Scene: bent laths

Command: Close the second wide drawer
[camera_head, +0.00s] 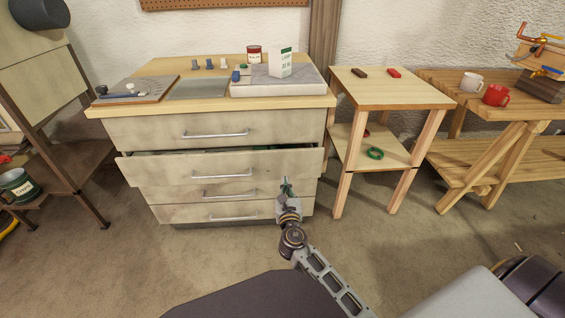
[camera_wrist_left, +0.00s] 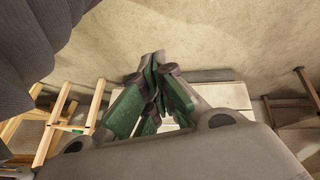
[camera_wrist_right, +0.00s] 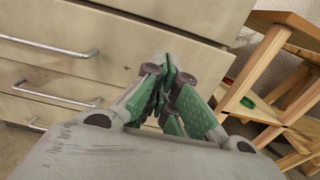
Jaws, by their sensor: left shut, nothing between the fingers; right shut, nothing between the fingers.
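The second wide drawer (camera_head: 225,172) of the pale wooden cabinet stands partly open, its front forward of the other fronts, with a dark gap along its top edge. Its metal handle (camera_head: 222,175) is at the middle. My right gripper (camera_head: 286,183) is shut and empty, in front of the drawer's right part. In the right wrist view its closed green fingertips (camera_wrist_right: 168,62) point at the drawer front (camera_wrist_right: 105,55); I cannot tell whether they touch it. My left gripper (camera_wrist_left: 155,62) is shut and empty in the left wrist view, outside the head view.
The top drawer (camera_head: 220,128) and the lower drawers (camera_head: 165,213) look closed. A small two-level wooden table (camera_head: 390,95) stands close to the cabinet's right side. A dark-framed stand (camera_head: 60,165) is on the left. The floor (camera_head: 190,260) before the cabinet is clear.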

